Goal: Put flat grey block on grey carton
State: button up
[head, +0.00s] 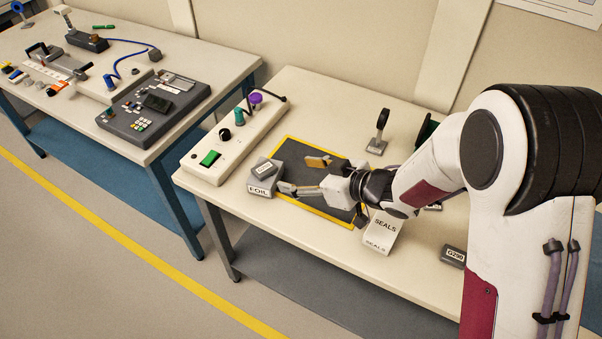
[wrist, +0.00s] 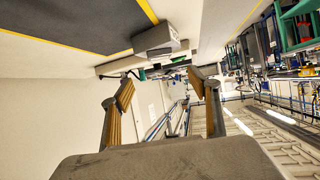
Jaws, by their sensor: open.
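The grey carton (head: 260,189), labelled FOIL, stands at the left front corner of the dark mat. A flat grey block (head: 264,167) with a small white label lies on top of it. My gripper (head: 302,174) is open and empty, just right of the carton, with its fingers pointing towards it and apart from the block. In the wrist view, which is turned over, the carton (wrist: 156,37) shows beyond the open fingers (wrist: 163,88), with the block (wrist: 158,53) against its top face.
A dark mat with a yellow border (head: 292,150) lies under my gripper. A white SEALS carton (head: 383,233) and another labelled grey block (head: 453,257) are to the right. A white control box (head: 215,155) stands left; a lens stand (head: 379,132) stands behind.

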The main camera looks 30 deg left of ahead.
dwell(0.3)
jog(key=w+d+r+m+t+h, duration=0.2)
jog(key=w+d+r+t, duration=0.1)
jog(key=w+d+r, duration=0.25)
jog(key=w+d+r+m+t+h, duration=0.25)
jog(key=d+r, duration=0.25)
jog(key=d, duration=0.7)
jog(key=w+d+r+m+t+h, duration=0.15)
jog(key=d+r+m+h, duration=0.35)
jog(key=d, duration=0.6)
jog(key=s+d+r+m+h, duration=0.1)
jog(key=s+d+r+h, duration=0.15)
jog(key=s+d, duration=0.5)
jog(key=s+d+m+g, duration=0.2)
jog(key=s+d, duration=0.2)
jog(key=s, duration=0.7)
jog(key=s+d+m+g, duration=0.1)
jog(key=s+d+m, duration=0.2)
jog(key=s, duration=0.7)
jog(key=shift+s+d+g, duration=0.35)
jog(key=shift+d+g, duration=0.05)
jog(key=shift+d, duration=0.4)
